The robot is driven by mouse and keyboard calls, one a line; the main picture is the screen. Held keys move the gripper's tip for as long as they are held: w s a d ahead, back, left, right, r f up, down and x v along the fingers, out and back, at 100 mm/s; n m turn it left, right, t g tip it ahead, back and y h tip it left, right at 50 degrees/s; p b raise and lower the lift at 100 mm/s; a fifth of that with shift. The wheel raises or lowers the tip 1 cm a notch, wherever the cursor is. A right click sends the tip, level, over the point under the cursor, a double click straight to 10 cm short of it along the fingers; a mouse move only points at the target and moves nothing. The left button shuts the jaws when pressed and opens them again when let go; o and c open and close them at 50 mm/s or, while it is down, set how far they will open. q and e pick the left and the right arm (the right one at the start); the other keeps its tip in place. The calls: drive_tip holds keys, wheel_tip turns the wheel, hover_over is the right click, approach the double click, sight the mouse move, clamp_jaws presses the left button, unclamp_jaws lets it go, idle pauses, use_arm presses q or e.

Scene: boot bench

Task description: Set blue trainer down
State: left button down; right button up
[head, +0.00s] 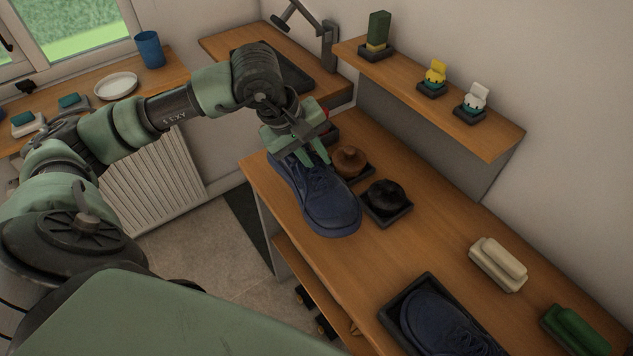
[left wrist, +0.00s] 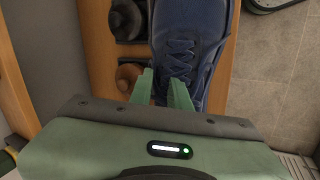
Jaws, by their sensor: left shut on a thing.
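My left gripper (head: 312,160) is shut on the blue trainer (head: 328,205), with its green fingers at the laces and tongue. The trainer is over the left front edge of the wooden bench (head: 420,245), its toe towards the camera. I cannot tell whether its sole touches the bench. In the left wrist view the fingers (left wrist: 166,88) reach to the laces of the trainer (left wrist: 190,30). A second blue trainer (head: 435,325) lies in a black tray (head: 390,318) at the bottom right. My right gripper is not in view.
Right beside the held trainer are a brown round object (head: 349,160) and a black one (head: 386,196), each on a dark tray. A cream brush-like block (head: 497,264) and a green one (head: 575,328) lie further right. The bench middle is clear. A shelf (head: 440,100) hangs behind.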

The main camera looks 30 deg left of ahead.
sight(320, 177)
use_arm(q)
drive_tip(key=f, duration=0.4)
drive_tip(key=shift+w+d+f+p, duration=0.1)
drive_tip(key=shift+w+f+p, duration=0.15)
drive_tip(key=shift+p, duration=0.1)
drive_tip(key=shift+f, duration=0.2)
wheel_tip(320, 177, down, 3)
drive_tip(key=shift+s+f+p, duration=0.1)
drive_tip(key=shift+f+p, duration=0.1)
drive_tip(key=shift+p, duration=0.3)
drive_tip(key=shift+f, duration=0.35)
drive_tip(key=c, duration=1.3)
unclamp_jaws()
drive_tip(key=shift+c, duration=0.2)
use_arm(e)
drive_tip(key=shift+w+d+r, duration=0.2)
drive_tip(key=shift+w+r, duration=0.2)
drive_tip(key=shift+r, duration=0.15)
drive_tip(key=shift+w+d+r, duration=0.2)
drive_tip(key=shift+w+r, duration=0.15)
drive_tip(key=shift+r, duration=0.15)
